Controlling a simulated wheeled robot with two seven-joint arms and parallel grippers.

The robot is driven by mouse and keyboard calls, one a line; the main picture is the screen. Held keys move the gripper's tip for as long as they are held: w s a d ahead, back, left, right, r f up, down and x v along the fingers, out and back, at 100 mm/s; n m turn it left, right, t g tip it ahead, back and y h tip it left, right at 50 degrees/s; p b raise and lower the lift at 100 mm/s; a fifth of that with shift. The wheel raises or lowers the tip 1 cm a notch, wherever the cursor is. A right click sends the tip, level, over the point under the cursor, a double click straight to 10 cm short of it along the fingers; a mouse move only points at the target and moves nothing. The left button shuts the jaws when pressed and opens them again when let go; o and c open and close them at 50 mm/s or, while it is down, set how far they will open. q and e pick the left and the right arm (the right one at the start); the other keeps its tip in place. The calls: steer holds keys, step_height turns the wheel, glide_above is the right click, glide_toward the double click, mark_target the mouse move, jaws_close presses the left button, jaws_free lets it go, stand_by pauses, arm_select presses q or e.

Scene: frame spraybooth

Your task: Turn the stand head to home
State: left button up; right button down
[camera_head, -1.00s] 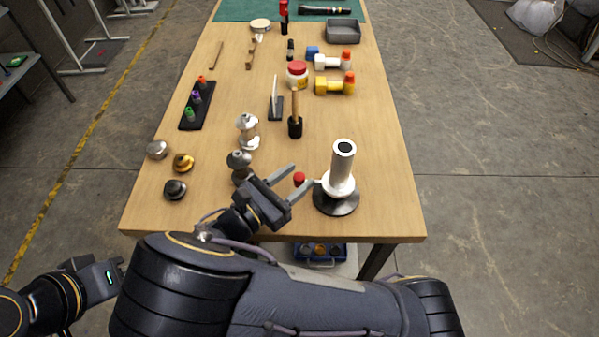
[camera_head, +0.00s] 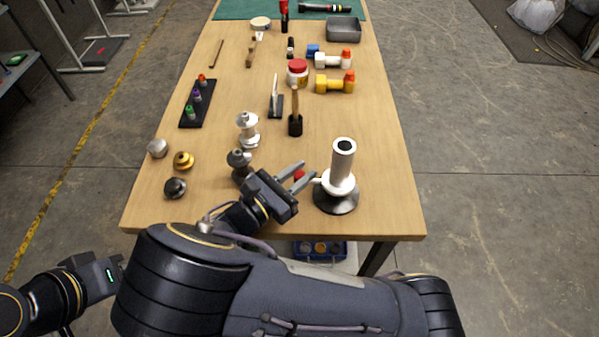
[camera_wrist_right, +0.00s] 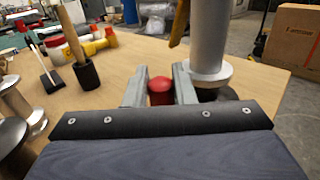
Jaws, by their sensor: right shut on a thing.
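The stand (camera_head: 342,165) is upright near the front right of the table, with a pale column, a white collar and a round dark base (camera_head: 336,204). A short white arm reaches left from its collar toward a red knob (camera_head: 299,176). My right gripper (camera_head: 307,170) is shut on this knob, left of the column. In the right wrist view, the red knob (camera_wrist_right: 160,91) sits between the two fingers, with the column (camera_wrist_right: 208,40) just right of them. My left gripper (camera_head: 108,272) is low at the left, off the table; its fingers are not clear.
A grey metal fitting (camera_head: 239,160) stands close left of my right gripper, with a silver one (camera_head: 247,128) behind. Loose knobs (camera_head: 175,188) lie at the table's left front. A mallet in a black holder (camera_head: 295,125) stands behind. The table right of the stand is clear.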

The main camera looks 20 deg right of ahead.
steer(key=shift+w, duration=0.1)
steer(key=shift+w+d+m+g+h+p, duration=0.2)
steer(key=shift+w+m+g+h+p, duration=0.3)
steer(key=shift+m+g, duration=0.5)
steer(key=shift+w+d+r+p, duration=0.1)
steer(key=shift+w+d+p, duration=0.2)
steer(key=shift+w, duration=0.2)
steer(key=shift+w+d+p, duration=0.5)
steer(key=shift+w+d, duration=0.35)
steer(key=shift+w, duration=0.15)
steer(key=shift+w+d+n, duration=0.15)
steer(key=shift+w+d, duration=0.2)
steer(key=shift+d, duration=0.2)
steer(key=shift+w+d+n, duration=0.15)
steer(key=shift+w+d, duration=0.2)
steer(key=shift+d, duration=0.2)
steer(key=shift+d+p, duration=0.1)
steer(key=shift+p, duration=0.2)
steer(key=c, duration=1.3)
jaws_free()
steer(key=shift+o, duration=0.2)
